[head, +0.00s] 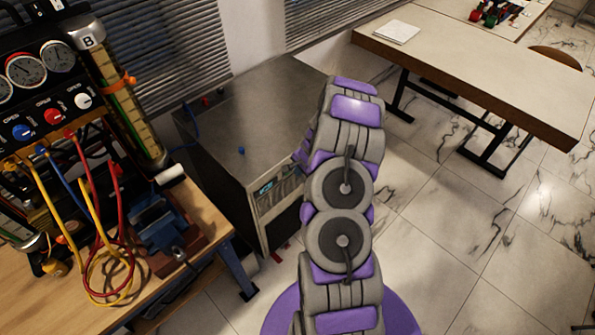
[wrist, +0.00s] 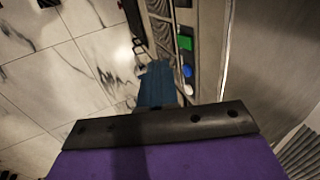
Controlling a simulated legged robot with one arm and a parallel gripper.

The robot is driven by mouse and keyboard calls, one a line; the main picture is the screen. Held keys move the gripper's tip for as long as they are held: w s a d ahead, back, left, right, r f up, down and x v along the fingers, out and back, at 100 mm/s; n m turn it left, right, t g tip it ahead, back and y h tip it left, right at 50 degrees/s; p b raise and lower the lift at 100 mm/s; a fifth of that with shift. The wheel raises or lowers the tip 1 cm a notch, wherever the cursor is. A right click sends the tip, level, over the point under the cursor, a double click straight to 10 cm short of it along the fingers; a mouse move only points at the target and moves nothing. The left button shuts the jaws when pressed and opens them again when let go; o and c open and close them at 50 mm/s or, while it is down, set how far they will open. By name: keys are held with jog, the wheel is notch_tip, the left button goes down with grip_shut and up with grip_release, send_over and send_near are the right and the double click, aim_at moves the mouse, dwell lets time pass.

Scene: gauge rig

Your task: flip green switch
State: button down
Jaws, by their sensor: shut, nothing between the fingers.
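The green switch (wrist: 185,43) is a small bright green block on the front panel of the metal cabinet (wrist: 250,60), in the upper middle of the wrist view. A round blue knob (wrist: 187,71) sits just below it. My gripper (wrist: 160,119) shows as a dark bar across the lower wrist view; it is shut and empty, apart from the switch. A blue bar-shaped piece (wrist: 156,86) stands just beyond it; I cannot tell what it belongs to. In the head view my purple and grey arm hides the gripper, and the green switch does not show.
A workbench (head: 205,215) with hoses, gauges and a blue vise (head: 165,228) is at left. A long table (head: 490,65) stands at the back right. Marble floor is open at right.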

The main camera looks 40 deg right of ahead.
notch_tip(320, 180, up, 8)
jog(key=p, duration=0.1)
jog(key=shift+r+p, duration=0.15)
jog(key=shift+p, duration=0.2)
dwell(0.3)
